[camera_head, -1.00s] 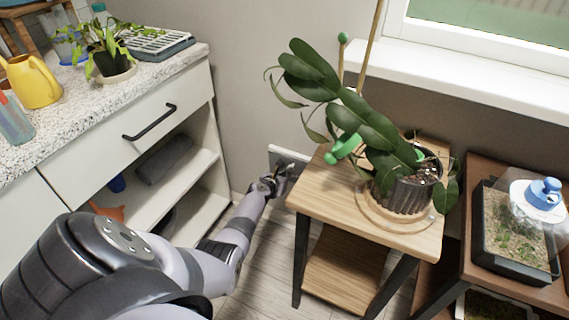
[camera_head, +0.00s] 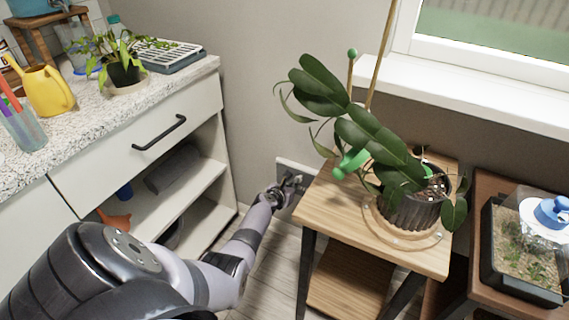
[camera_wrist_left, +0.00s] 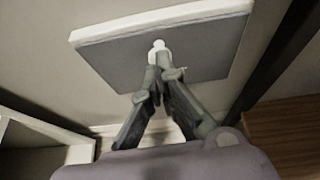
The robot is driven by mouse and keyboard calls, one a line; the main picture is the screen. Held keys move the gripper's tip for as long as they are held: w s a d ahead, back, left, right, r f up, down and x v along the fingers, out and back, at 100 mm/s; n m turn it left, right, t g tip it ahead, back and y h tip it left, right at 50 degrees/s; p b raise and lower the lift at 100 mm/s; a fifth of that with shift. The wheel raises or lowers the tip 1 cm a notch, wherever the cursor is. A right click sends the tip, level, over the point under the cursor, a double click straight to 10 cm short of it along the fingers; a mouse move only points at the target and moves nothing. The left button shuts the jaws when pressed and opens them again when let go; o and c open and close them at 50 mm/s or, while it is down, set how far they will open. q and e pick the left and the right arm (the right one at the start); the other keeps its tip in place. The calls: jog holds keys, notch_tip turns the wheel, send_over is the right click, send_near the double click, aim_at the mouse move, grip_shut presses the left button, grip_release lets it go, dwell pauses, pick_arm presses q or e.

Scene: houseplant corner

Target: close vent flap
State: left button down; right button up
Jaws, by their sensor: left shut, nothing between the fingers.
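The vent flap (camera_wrist_left: 208,55) is a grey panel with a pale rim along its top, low on the wall between the cabinet and the wooden plant stand. A small white knob (camera_wrist_left: 158,46) shows at its upper middle. The vent also shows in the head view (camera_head: 284,171), partly hidden by my gripper. My left gripper (camera_head: 291,181) is in front of it. In the left wrist view its fingertips (camera_wrist_left: 160,66) are together just below the knob, with nothing held. I cannot tell whether they touch the flap or how far it stands open. My right gripper is out of view.
The wooden plant stand (camera_head: 330,204) with a potted plant (camera_head: 412,208) is close to the right of my gripper. The white cabinet (camera_head: 95,170) with open shelves is on the left. A narrow strip of floor (camera_head: 262,275) lies between them.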

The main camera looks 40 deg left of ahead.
pick_arm(q)
jog(key=v, duration=1.1)
jog(key=shift+s, duration=0.2)
